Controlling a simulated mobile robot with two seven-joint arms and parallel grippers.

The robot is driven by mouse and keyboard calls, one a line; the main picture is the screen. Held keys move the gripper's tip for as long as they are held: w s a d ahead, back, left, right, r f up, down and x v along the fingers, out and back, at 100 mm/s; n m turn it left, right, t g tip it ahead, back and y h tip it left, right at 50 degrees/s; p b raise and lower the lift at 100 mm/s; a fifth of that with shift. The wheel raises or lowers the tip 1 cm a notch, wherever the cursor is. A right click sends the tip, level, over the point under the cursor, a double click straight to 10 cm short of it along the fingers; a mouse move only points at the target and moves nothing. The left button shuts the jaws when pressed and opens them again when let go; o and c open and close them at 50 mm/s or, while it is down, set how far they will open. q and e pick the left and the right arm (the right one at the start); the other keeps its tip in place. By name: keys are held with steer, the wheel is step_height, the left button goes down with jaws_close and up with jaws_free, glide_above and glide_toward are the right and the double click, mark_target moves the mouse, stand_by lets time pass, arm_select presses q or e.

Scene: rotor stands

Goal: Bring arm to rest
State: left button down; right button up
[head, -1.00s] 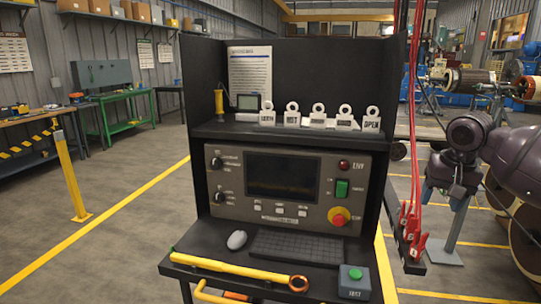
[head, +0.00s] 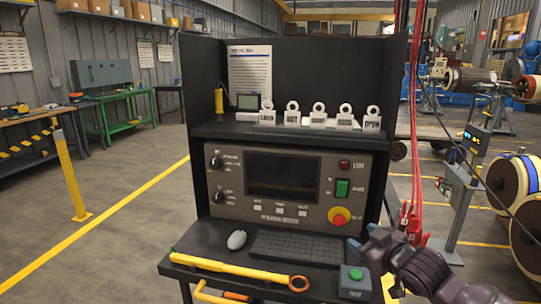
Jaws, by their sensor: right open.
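My right arm comes in from the lower right. Its dark gripper (head: 362,240) is open, with nothing seen between its fingers. It is near the right front of the black console (head: 197,160), in front of the red clips and above and right of the green-button box (head: 354,282). I cannot tell whether it touches the console. My left gripper is out of view.
The console shelf holds several white ring-topped tags (head: 318,115). On the desk are a keyboard (head: 297,248), a mouse (head: 236,240) and a yellow bar (head: 230,267). Red leads (head: 417,120) hang at right. Rotors stand behind; open floor (head: 120,215) lies left.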

steer(key=s+d+f+m+g+h, duration=0.1)
steer(key=s+d+f+m+h, duration=0.1)
steer(key=s+f, duration=1.2)
steer(key=s+d+f+m+g+h, duration=0.2)
steer(key=s+f+m, duration=0.3)
steer(key=s+f, duration=0.8)
steer(key=s+d+h, duration=0.1)
steer(key=s, duration=0.6)
steer(key=shift+s+f+h, duration=0.3)
steer(key=shift+f, duration=0.1)
